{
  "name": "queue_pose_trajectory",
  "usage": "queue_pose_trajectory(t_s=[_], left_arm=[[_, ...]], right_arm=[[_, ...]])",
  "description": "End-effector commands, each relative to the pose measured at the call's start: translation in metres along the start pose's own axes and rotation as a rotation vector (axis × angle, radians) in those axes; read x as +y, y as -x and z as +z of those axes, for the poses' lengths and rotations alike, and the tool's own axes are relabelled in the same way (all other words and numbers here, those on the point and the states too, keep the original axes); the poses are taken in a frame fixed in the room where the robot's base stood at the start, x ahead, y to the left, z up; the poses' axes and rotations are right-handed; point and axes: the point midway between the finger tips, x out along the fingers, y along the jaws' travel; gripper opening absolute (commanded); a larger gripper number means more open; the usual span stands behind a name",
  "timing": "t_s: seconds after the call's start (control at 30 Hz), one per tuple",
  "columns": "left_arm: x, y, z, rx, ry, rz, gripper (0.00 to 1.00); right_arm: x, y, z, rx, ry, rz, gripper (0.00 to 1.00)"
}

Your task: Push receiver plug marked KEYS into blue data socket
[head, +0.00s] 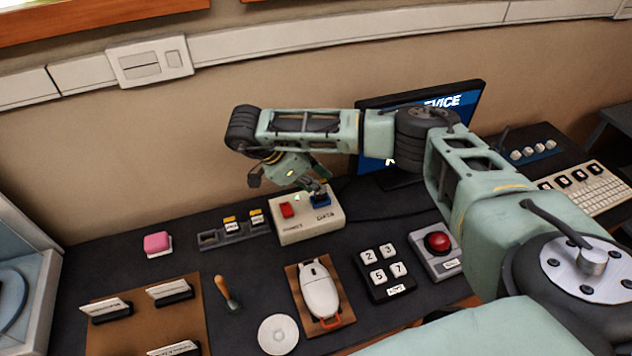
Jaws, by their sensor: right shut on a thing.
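The white socket box (300,228) stands against the back of the table. It has a red socket (286,210) on its left and a blue data socket (322,203) on its right, labelled DATA. My right gripper (315,187) points down right over the blue socket and is shut on a small dark plug, mostly hidden by the fingers. Its marking cannot be read, and I cannot tell whether it touches or sits in the socket. Two plugs with yellow-and-white labels (231,225) stand in a dark rack (208,239) to the left; the rack's left slot is empty. My left gripper is out of view.
A monitor (465,105) stands behind my right arm. In front lie a white mouse (320,290) on a brown board, a number keypad (385,272), a red button box (437,250) and a white disc (278,335). A pink block (157,242) sits left of the rack.

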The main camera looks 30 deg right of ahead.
Motion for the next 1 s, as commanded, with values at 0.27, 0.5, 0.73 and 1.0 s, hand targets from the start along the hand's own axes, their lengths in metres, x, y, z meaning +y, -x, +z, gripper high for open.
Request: queue_pose_trajectory(t_s=[0.27, 0.5, 0.73, 1.0], left_arm=[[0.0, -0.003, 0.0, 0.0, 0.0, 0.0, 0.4], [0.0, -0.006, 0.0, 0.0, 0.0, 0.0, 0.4], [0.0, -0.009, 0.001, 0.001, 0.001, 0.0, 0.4], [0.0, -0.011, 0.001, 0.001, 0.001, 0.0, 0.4]], right_arm=[[0.0, -0.004, 0.003, 0.0, 0.0, 0.0, 0.0], [0.0, -0.006, 0.004, 0.0, 0.0, 0.0, 0.0], [0.0, -0.009, 0.006, 0.0, 0.0, 0.0, 0.0], [0.0, -0.013, 0.009, 0.0, 0.0, 0.0, 0.0]])
